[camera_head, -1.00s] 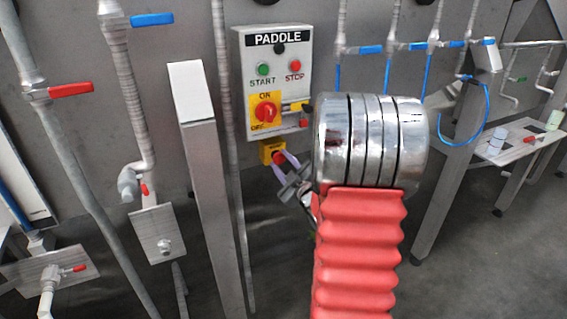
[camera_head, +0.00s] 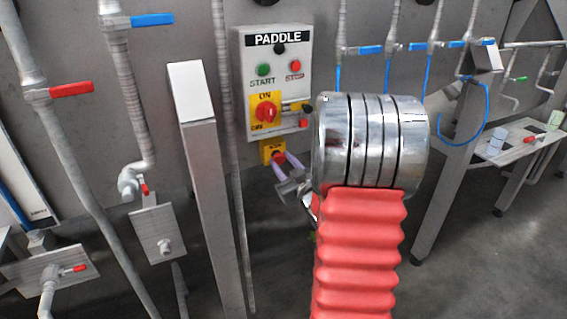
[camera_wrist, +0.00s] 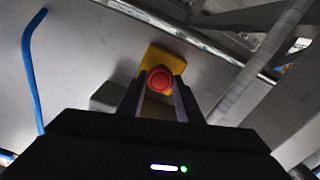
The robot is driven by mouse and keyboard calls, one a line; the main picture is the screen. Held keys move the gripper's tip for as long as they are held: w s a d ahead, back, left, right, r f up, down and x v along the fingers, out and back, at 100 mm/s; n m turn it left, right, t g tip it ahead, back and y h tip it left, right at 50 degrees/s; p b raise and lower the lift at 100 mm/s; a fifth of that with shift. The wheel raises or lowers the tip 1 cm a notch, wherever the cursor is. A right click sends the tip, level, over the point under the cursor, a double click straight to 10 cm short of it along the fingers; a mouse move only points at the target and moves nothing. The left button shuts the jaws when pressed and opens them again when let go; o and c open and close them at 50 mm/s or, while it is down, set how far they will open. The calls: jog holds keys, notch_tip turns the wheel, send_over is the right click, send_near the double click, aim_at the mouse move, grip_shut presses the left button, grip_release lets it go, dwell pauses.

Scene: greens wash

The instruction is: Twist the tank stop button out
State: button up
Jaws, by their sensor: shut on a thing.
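The tank stop button (camera_wrist: 160,79) is a round red mushroom head on a yellow plate (camera_wrist: 163,57). In the wrist view it sits between the tips of my gripper (camera_wrist: 158,92), whose two dark fingers are shut on it. In the head view the red button (camera_head: 279,157) shows on the small yellow box (camera_head: 267,147) below the paddle panel, with my gripper (camera_head: 285,166) reaching it from the lower right. My shiny wrist and red sleeve hide the area to the right.
The PADDLE panel (camera_head: 272,85) is just above, with a green start button (camera_head: 264,69), a red stop button (camera_head: 296,66) and a red rotary switch (camera_head: 266,112) on yellow. A grey post (camera_head: 211,180) stands close left. Pipes with red and blue handles line the wall.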

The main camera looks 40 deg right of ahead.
jog(key=shift+f, duration=0.1)
jog(key=o, duration=1)
